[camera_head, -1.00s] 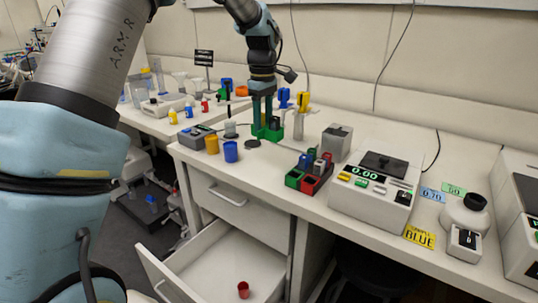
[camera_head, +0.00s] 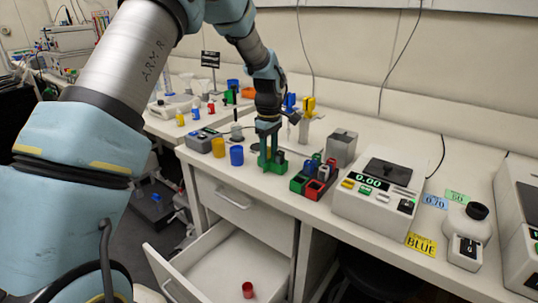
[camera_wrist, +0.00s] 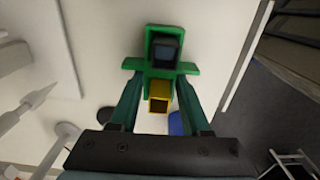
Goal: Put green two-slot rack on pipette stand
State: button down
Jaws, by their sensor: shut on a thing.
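My gripper (camera_head: 270,148) is shut on the green two-slot rack (camera_head: 279,167), and its fingers point down over the counter. In the wrist view the green rack (camera_wrist: 132,64) sits between the two fingers (camera_wrist: 160,78). A dark blue-grey square piece (camera_wrist: 166,53) shows inside its upper opening. A yellow square piece (camera_wrist: 158,97) shows at its lower end; I cannot tell if it sits in a slot. The pipette stand (camera_head: 304,130), with blue and yellow pipettes on top, is behind and right of my gripper. I cannot tell whether the rack touches the counter.
A cluster of red, green and dark blocks (camera_head: 315,178) stands close right of the rack. A grey box (camera_head: 342,148) and a scale (camera_head: 380,198) are farther right. An open drawer (camera_head: 228,270) holds a red cup (camera_head: 248,289).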

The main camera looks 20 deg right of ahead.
jog(key=shift+c, duration=1.8)
grip_release()
notch_tip(320, 180, up, 12)
jog(key=b, duration=0.3)
jog(key=s+a+f+m, duration=0.1)
jog(key=a+f+m, duration=0.1)
jog(key=a, duration=0.9)
jog(key=a+f+m, duration=0.1)
jog(key=a+f, duration=0.1)
jog(key=a, duration=0.9)
jog(key=s+a+f+m+t, duration=0.1)
jog(key=s+a+f+m, duration=0.3)
jog(key=s+a, duration=0.7)
jog(key=a, duration=0.3)
jog(key=shift+s+a+f+t, duration=0.2)
jog(key=shift+s+a+t, duration=0.1)
jog(key=shift+s+a, duration=0.1)
jog(key=shift+w, duration=0.1)
